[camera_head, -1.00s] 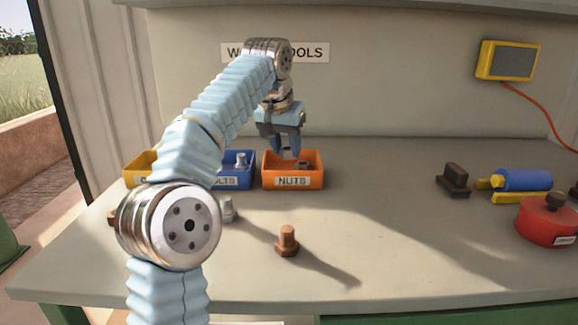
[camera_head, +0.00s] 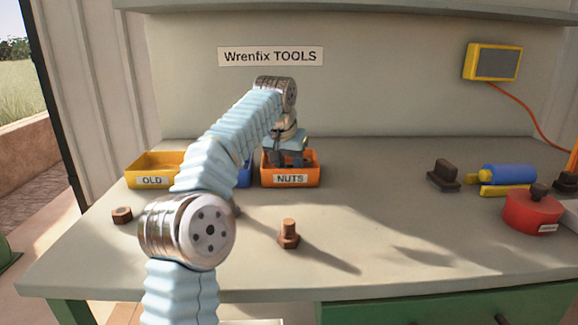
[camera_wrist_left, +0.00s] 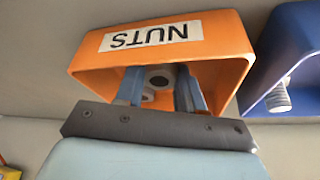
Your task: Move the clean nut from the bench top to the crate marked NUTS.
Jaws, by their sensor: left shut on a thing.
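The orange crate marked NUTS (camera_head: 291,180) stands at the back of the bench, and it also shows in the wrist view (camera_wrist_left: 225,55). My left gripper (camera_head: 288,162) reaches down into this crate. In the wrist view its two blue fingers (camera_wrist_left: 160,82) are inside the crate walls, shut on a grey nut (camera_wrist_left: 158,76) with a round hole. Another grey piece shows just below it, too hidden to name. Whether the held nut touches the crate floor I cannot tell. My right gripper is not in view.
A yellow crate marked OLD (camera_head: 135,172) and a mostly hidden blue crate (camera_head: 245,174) stand left of the orange one. A rusty bolt (camera_head: 289,234) and a rusty nut (camera_head: 122,215) are on the bench.

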